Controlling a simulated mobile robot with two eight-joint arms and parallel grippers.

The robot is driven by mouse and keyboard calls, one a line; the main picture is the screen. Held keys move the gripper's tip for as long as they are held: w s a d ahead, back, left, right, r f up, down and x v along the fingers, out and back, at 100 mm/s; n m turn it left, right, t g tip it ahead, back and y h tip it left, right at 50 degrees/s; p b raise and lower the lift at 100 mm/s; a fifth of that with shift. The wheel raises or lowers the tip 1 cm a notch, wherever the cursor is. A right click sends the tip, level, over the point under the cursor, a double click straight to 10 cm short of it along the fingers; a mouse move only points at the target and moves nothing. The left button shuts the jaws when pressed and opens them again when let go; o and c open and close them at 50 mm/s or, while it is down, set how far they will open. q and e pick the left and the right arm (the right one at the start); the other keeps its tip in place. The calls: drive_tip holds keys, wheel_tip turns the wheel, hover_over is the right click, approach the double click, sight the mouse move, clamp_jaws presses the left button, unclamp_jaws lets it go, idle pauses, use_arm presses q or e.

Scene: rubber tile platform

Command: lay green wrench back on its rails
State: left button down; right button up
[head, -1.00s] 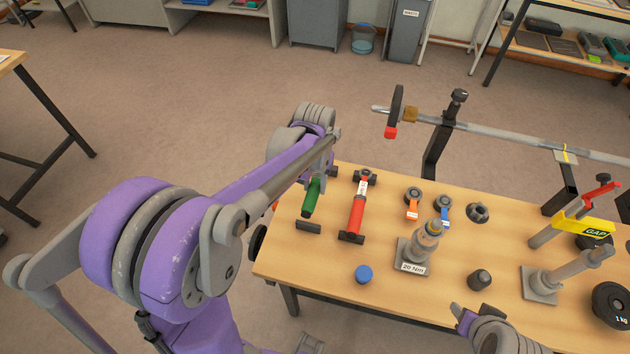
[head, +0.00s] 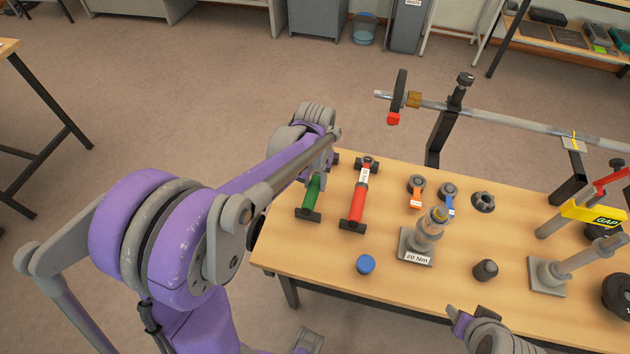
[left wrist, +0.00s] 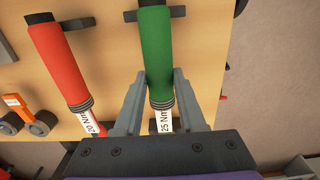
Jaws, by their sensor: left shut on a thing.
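The green wrench (head: 311,192) lies lengthwise along the left end of the wooden table, its handle toward the near edge. My left gripper (head: 320,167) is shut on it; in the left wrist view the fingers (left wrist: 150,103) close around its white "25 Nm" part below the green grip (left wrist: 156,45). The near black rail (head: 308,214) shows on both sides of the handle end, which lies over it. I cannot tell whether it bears on the rail. The far rail (head: 335,158) is mostly hidden by my gripper.
A red wrench (head: 357,205) marked 20 Nm lies on rails just to the right. A barbell (head: 510,131) lies across supports behind the table.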

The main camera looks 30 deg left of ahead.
use_arm(q)
drive_tip(key=shift+f, duration=0.3)
drive_tip(key=shift+c, duration=2.1)
unclamp_jaws()
drive_tip(key=shift+r, duration=0.1)
wheel_tip(320, 180, up, 11)
drive_tip(key=s+d+f+m+t, duration=0.1)
drive_tip(key=s+d+f+t, duration=0.1)
drive_tip(key=s, duration=0.5)
drive_tip(key=s+d+f+m+t+p, duration=0.1)
drive_tip(key=s+d+f+t, duration=0.2)
drive_tip(key=s, duration=0.5)
drive_tip(key=shift+s+d+f+m, duration=0.15)
drive_tip(key=shift+s+d+m, duration=0.2)
drive_tip(key=shift+d, duration=0.55)
